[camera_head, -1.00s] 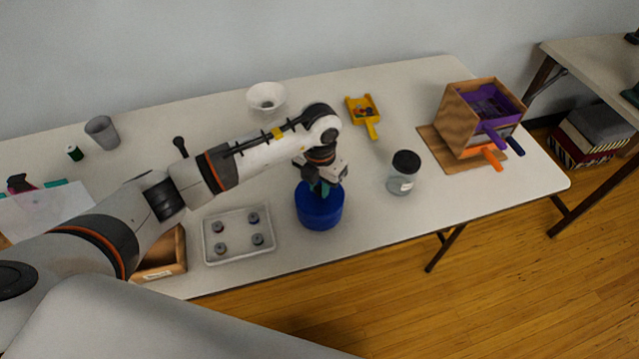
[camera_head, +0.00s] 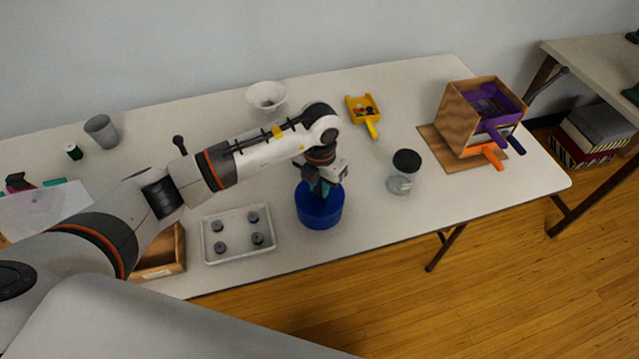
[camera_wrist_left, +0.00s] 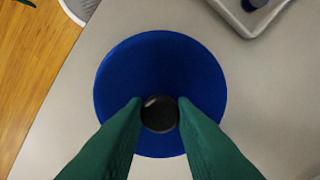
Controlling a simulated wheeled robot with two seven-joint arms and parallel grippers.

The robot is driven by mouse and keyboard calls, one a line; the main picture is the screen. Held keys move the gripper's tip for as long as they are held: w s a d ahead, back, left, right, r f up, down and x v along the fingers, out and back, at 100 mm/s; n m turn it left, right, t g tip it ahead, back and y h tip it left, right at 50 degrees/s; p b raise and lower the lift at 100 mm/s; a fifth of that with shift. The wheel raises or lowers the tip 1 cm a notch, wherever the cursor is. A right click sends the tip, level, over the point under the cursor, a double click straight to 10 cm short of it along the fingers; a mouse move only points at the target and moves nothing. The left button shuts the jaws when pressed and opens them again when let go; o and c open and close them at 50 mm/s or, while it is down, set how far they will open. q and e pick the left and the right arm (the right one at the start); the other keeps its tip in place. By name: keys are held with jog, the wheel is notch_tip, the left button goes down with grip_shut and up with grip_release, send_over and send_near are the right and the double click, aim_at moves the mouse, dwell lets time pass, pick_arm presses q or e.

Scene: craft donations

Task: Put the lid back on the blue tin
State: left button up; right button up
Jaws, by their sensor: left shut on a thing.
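The blue tin (camera_head: 320,213) stands upright near the front edge of the table. My left gripper (camera_head: 322,187) points down over its top. In the left wrist view the round blue lid (camera_wrist_left: 160,65) fills the middle, with a dark knob (camera_wrist_left: 160,115) at its centre. The green fingertips of my left gripper (camera_wrist_left: 160,112) are shut on this knob from both sides. The lid looks level and in line with the tin; I cannot tell whether it rests fully on the rim. My right gripper is not in view.
Left of the tin is a grey tray (camera_head: 205,240) with several small pieces. Right of it is a clear jar (camera_head: 399,185) with a black top. Behind are a white bowl (camera_head: 266,92) and a yellow scoop (camera_head: 372,129). A wooden box (camera_head: 462,117) stands at the right.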

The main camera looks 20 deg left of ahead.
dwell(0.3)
pick_arm(q)
jog(key=o, duration=1.5)
jog(key=shift+r, duration=0.1)
jog(key=shift+r+p, duration=2.3)
jog(key=shift+r, duration=1.1)
grip_shut()
